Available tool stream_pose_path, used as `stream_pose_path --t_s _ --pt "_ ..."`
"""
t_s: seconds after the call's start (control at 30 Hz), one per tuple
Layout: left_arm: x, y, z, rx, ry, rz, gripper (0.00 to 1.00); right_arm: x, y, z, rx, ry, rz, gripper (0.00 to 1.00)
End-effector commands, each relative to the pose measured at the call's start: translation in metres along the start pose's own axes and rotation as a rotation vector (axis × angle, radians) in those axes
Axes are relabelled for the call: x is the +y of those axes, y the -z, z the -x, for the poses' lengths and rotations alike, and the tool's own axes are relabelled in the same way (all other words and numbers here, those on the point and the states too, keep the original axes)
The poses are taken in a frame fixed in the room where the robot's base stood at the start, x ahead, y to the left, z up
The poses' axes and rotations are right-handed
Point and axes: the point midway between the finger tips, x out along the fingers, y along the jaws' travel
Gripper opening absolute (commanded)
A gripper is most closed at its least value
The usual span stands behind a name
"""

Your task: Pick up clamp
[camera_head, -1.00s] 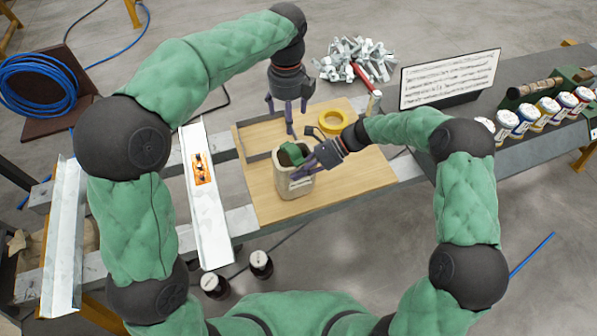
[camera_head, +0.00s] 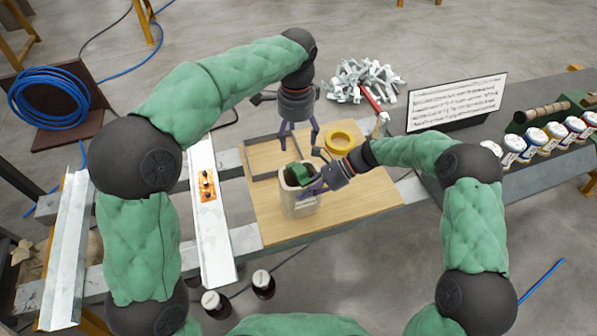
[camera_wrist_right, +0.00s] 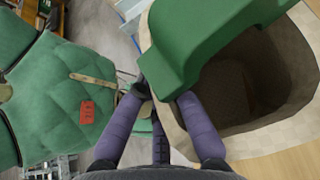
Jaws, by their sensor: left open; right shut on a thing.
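A green clamp (camera_head: 300,173) sits in the mouth of a beige container (camera_head: 299,208) on a wooden board (camera_head: 345,208). My right gripper (camera_head: 312,180) is at the container's right rim, shut on the clamp. In the right wrist view, my right gripper's purple fingers (camera_wrist_right: 168,97) close on a lower part of the green clamp (camera_wrist_right: 200,42) beside the container rim (camera_wrist_right: 235,145). Part of the clamp is hidden by the fingers. My left gripper (camera_head: 299,130) is open and empty, pointing down above the board behind the container.
A yellow tape roll (camera_head: 340,138) lies on the board. A metal channel (camera_head: 212,225) with an orange plate (camera_head: 208,187) lies to the left. A hammer (camera_head: 375,103), a pile of metal parts (camera_head: 362,78), a sign (camera_head: 455,103) and several jars (camera_head: 532,142) stand behind and right.

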Motion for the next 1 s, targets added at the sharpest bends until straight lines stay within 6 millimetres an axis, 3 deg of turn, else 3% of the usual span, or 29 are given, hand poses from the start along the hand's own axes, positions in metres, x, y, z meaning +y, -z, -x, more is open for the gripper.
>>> stream_pose_path --t_s 1.0 --pt "-0.0004 0.0023 -0.0026 0.001 -0.001 1.692 0.71 -0.0001 -0.0004 0.0003 -0.001 0.0 0.0 0.0"
